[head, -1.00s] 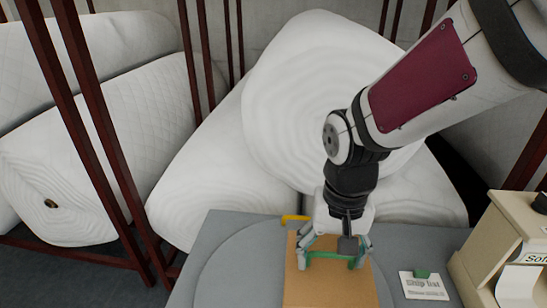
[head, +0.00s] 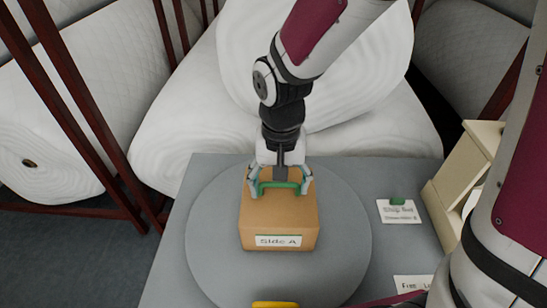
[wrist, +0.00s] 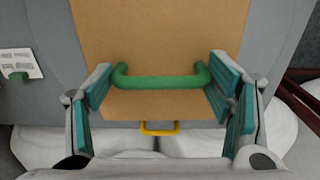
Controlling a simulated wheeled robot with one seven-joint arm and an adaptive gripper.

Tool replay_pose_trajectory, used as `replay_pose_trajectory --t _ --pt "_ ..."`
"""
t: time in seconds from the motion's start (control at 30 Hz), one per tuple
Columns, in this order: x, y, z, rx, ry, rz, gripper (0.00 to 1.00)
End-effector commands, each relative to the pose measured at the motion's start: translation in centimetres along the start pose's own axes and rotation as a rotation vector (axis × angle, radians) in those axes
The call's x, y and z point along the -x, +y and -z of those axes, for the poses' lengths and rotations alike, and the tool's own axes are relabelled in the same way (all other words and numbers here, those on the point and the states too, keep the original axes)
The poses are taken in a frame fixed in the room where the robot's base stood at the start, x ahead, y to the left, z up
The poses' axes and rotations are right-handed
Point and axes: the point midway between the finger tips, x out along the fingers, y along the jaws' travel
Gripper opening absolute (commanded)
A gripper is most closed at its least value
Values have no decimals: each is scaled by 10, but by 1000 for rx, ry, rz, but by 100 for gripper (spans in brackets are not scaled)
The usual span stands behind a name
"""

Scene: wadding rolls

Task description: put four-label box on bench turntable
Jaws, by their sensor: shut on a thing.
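The four-label box (head: 280,212) is a brown box with a green handle (head: 278,186) on top and a white "Side A" label (head: 278,241) on its near face. Its other side labels are hidden. It is upright over the middle of the round grey turntable (head: 215,255); no gap shows beneath it, but I cannot tell for sure that it rests there. My gripper (head: 280,182) is above the box, its fingers shut on the green handle. In the wrist view the handle (wrist: 160,82) spans between the two teal-padded fingers.
A yellow handle (head: 275,304) shows at the turntable's near edge; another yellow handle (wrist: 160,128) shows beyond the box in the wrist view. A card with a green piece (head: 400,211) and a beige stand (head: 462,175) are at right. Large white rolls (head: 215,125) fill the back.

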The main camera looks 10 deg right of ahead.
Motion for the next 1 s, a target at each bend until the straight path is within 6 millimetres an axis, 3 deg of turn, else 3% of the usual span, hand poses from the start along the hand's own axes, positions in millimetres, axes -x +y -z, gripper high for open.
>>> replay_pose_trajectory --t 0.17,0.2,0.27,0.67,0.83,1.0 --pt "-3 0 0 0 1 0 12" --pt "-3 0 0 0 0 0 80" --pt "-3 0 0 0 0 0 94" --pt "0 0 0 -1 1 0 94" --pt "20 0 1 -1 5 3 94" --pt "55 0 1 -1 6 3 94"
